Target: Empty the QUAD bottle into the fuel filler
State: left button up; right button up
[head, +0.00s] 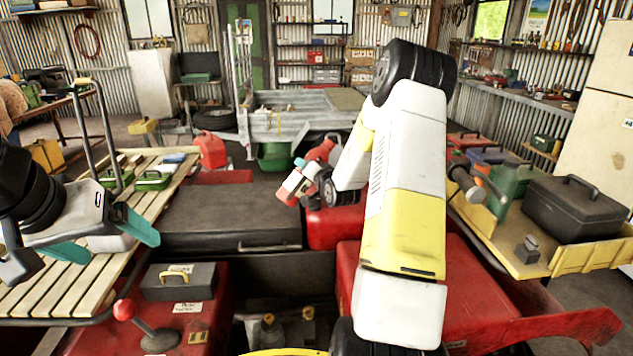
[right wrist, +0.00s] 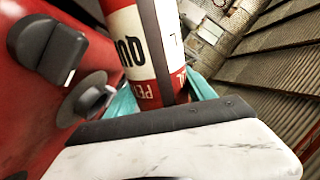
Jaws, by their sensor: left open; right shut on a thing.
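The QUAD bottle (head: 294,186), red and white with dark lettering, is tilted in the head view, above the red quad body (head: 335,228). It also shows in the right wrist view (right wrist: 143,45), between the teal fingers. My right gripper (right wrist: 160,100) is shut on the bottle; in the head view my arm hides much of it. In the right wrist view, a black knob (right wrist: 48,50) and a dark round fitting (right wrist: 88,97) sit on a red surface beside the bottle. I cannot tell which is the fuel filler. My left gripper (head: 106,238) is open and empty at the left.
A slatted wooden rack (head: 60,290) lies under my left gripper. A grey toolbox (head: 180,282) and a red-knobbed lever (head: 140,325) are at lower left. A yellow tray (head: 575,262) with a black toolbox (head: 575,208) is at right. A trailer (head: 290,120) stands behind.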

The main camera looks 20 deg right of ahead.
jog(key=m, duration=0.1)
jog(key=a+f+m, duration=0.1)
jog(key=shift+s+a+f+m+y, duration=0.2)
jog(key=shift+m+y, duration=0.1)
jog(key=shift+y, duration=0.1)
jog(key=shift+a+r+m+g, duration=0.1)
jog(key=shift+a+m+g, duration=0.1)
jog(key=shift+m+g, duration=0.3)
jog(key=shift+w+d+r+m+y, duration=0.1)
jog(key=shift+d+m+y, duration=0.2)
jog(key=shift+m+y, duration=0.35)
jog(key=shift+m, duration=0.35)
jog(key=shift+d+r+m+y+p, duration=0.2)
jog(key=shift+m+y+p, duration=0.25)
jog(key=shift+m, duration=0.55)
dwell(0.5)
jog(key=shift+a, duration=0.15)
jog(key=shift+s+a, duration=0.25)
jog(key=shift+a, duration=0.55)
dwell(0.5)
